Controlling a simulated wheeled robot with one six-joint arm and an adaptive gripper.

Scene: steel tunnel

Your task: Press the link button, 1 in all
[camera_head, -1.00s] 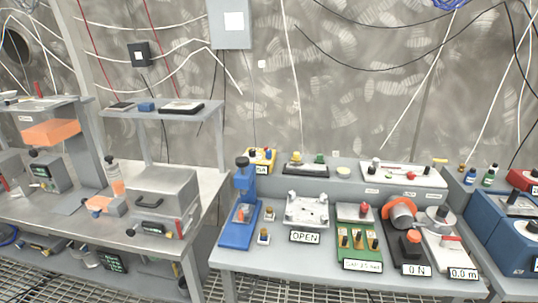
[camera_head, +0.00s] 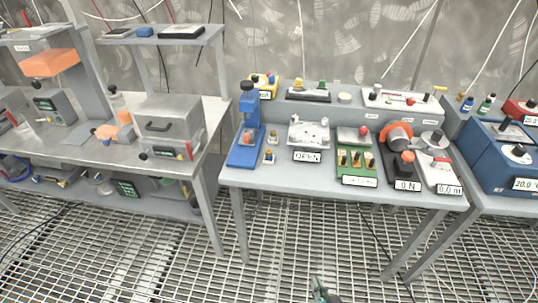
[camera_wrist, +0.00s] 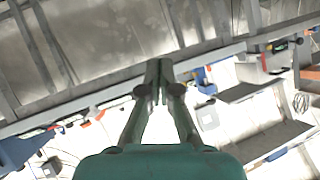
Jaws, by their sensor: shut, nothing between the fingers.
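No label reading "link" is legible, so I cannot tell which control is the link button. Candidates on the middle bench are a red knob (camera_head: 363,131) on a grey block behind the green board (camera_head: 357,180), and a small red button (camera_head: 410,100) on the white panel (camera_head: 385,95) at the back. My gripper (camera_head: 319,285) just enters the bottom edge of the head view, well in front of and below the bench. In the wrist view my gripper (camera_wrist: 158,78) is shut and empty, its fingertips together, with the benches beyond it tilted and apart from it.
The middle bench (camera_head: 270,176) also bears a blue press (camera_head: 247,130), an "OPEN" fixture (camera_head: 309,135) and an orange-ringed device (camera_head: 396,135). A grey box (camera_head: 168,122) stands on the left bench, and a blue unit (camera_head: 495,157) stands at right. The grated floor in front is clear.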

